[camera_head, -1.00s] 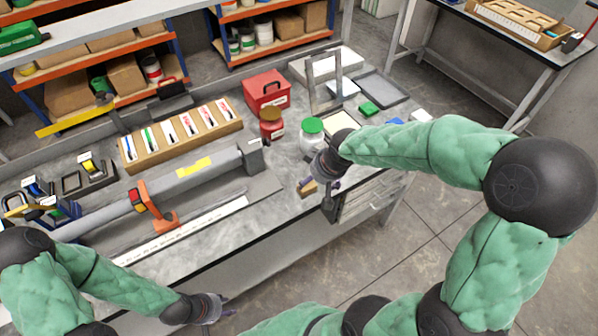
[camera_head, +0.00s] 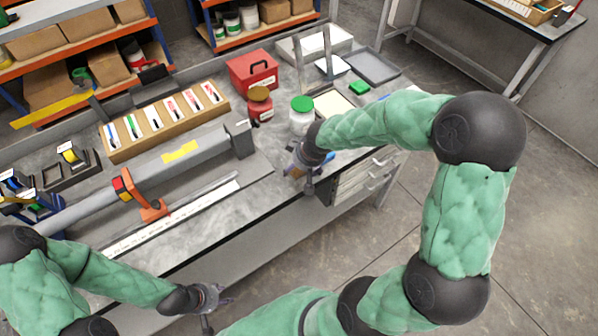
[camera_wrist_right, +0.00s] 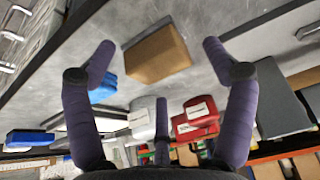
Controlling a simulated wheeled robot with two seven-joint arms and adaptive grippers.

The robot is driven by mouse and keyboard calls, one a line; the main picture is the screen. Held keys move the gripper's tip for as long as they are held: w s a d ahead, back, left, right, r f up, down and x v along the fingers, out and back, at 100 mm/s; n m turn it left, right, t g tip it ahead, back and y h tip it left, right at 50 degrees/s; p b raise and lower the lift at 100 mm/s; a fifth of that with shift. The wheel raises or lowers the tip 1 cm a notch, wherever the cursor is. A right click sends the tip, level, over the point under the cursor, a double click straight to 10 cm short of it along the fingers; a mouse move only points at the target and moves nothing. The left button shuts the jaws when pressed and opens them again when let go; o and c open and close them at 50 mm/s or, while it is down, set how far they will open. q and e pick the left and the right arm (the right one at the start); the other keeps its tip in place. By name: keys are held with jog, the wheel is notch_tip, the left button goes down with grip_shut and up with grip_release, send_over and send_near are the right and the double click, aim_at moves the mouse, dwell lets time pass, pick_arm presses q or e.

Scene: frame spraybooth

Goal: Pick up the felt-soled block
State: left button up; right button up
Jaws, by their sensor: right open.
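The felt-soled block (camera_wrist_right: 160,54) is a small tan wooden block with a dark grey layer along one side. In the right wrist view it sits on the grey bench top between my spread fingers, apart from them. In the head view the block (camera_head: 297,172) is mostly hidden behind my right gripper (camera_head: 300,179), at the bench's front edge.
A green-lidded jar (camera_head: 302,117), a red jar (camera_head: 260,104) and a red box (camera_head: 252,71) stand behind the block. A long grey beam (camera_head: 195,160) and a wooden card rack (camera_head: 165,122) are to the left. Drawers (camera_head: 362,180) hang below the bench at the right.

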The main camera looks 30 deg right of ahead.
jog(key=shift+w+f, duration=0.15)
jog(key=shift+f, duration=0.25)
jog(key=c, duration=1.4)
jog(key=shift+r, duration=0.15)
